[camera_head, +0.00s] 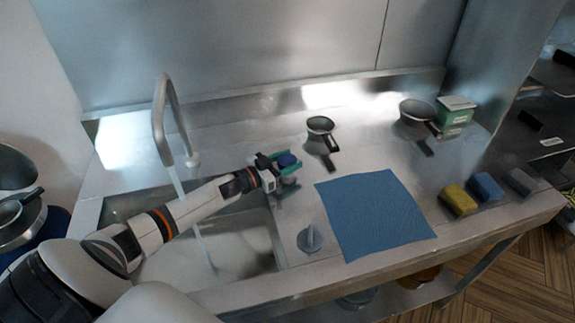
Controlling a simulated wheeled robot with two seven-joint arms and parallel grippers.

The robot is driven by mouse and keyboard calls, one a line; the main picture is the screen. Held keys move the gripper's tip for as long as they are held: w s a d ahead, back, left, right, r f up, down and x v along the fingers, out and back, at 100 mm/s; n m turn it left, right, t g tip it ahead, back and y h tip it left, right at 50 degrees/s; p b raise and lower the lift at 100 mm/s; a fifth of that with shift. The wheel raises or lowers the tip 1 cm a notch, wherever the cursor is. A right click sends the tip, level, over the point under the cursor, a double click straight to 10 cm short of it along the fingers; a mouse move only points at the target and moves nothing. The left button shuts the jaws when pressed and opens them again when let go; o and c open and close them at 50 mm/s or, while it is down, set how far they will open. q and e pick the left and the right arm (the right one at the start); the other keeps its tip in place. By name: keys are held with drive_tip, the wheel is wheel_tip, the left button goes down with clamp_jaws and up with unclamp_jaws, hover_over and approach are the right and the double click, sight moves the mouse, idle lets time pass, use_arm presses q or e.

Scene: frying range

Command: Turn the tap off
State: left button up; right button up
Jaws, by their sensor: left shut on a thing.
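The silver tap (161,118) rises at the back left of the sink, with its spout curving forward. A stream of water (176,184) runs from it into the steel sink basin (238,243). My left gripper (287,168) has teal fingers and is to the right of the tap, beside the basin's back right corner. It is shut on a small round blue thing (287,159), most of which the fingers hide; I cannot tell whether it is fixed to the counter. My left arm covers part of the basin. My right gripper is not in view.
A small pan (320,124) stands behind the gripper, another pan (416,110) and a green-white box (455,116) farther right. A blue cloth (374,213) and a grey knobbed disc (309,239) lie in front. Yellow, blue and grey sponges (458,199) line the right edge.

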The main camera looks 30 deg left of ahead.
use_arm(q)
drive_tip(key=m+g+h+b, duration=0.1)
drive_tip(key=m+h+b, duration=0.1)
drive_tip(key=h+b, duration=0.1)
drive_tip(key=shift+a+f+m+g+h, duration=0.1)
drive_tip(key=shift+f+m+g+h, duration=0.05)
drive_tip(key=shift+m+g+h, duration=0.2)
drive_tip(key=shift+m+g+h+b, duration=0.55)
drive_tip(key=shift+g+h+b, duration=0.1)
drive_tip(key=shift+b, duration=0.25)
drive_tip(key=shift+r, duration=0.2)
drive_tip(key=o, duration=1)
drive_tip(key=shift+b+v, duration=1.15)
drive_tip(key=shift+v, duration=4.8)
